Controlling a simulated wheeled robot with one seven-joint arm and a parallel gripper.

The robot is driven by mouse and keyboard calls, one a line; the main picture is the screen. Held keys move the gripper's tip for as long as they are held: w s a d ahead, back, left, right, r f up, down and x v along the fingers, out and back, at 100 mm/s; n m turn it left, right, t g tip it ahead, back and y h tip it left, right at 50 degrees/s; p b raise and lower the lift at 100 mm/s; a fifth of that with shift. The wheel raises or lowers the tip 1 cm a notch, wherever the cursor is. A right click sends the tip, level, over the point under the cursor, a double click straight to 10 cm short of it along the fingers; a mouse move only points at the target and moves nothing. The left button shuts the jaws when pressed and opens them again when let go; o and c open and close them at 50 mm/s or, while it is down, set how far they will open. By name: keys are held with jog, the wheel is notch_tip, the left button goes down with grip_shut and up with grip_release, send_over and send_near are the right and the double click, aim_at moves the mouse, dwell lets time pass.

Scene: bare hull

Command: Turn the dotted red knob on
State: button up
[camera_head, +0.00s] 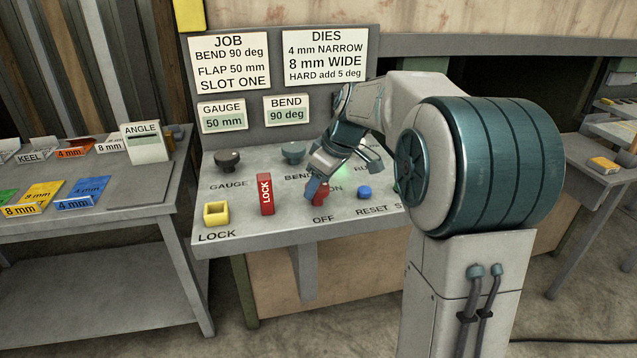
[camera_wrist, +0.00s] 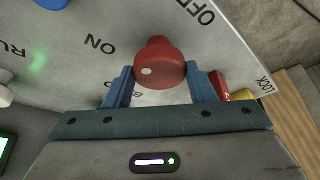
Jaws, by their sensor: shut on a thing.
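The red knob (camera_wrist: 165,75) with a white dot stands on the sloped grey panel, between the fingers of my gripper (camera_wrist: 160,69). The fingers are shut on its two sides. In the wrist view the dot lies left of the knob's middle. The ON label (camera_wrist: 100,43) is to the knob's left and the OFF label (camera_wrist: 203,12) is above right. In the head view my gripper (camera_head: 315,190) reaches down over the panel and hides part of the red knob (camera_head: 322,194). I cannot tell exactly which label the dot lines up with.
A red LOCK block (camera_head: 266,194) and a yellow square socket (camera_head: 216,213) stand left of the knob. A blue RESET button (camera_head: 364,192) is to its right. Two dark knobs, GAUGE (camera_head: 227,160) and BEND (camera_head: 293,153), stand behind. A side table (camera_head: 90,240) is at left.

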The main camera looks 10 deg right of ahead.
dwell(0.3)
jog(key=o, duration=1)
jog(key=shift+r, duration=0.1)
jog(key=v, duration=1.3)
jog(key=shift+s+r, duration=0.15)
jog(key=shift+r, duration=0.2)
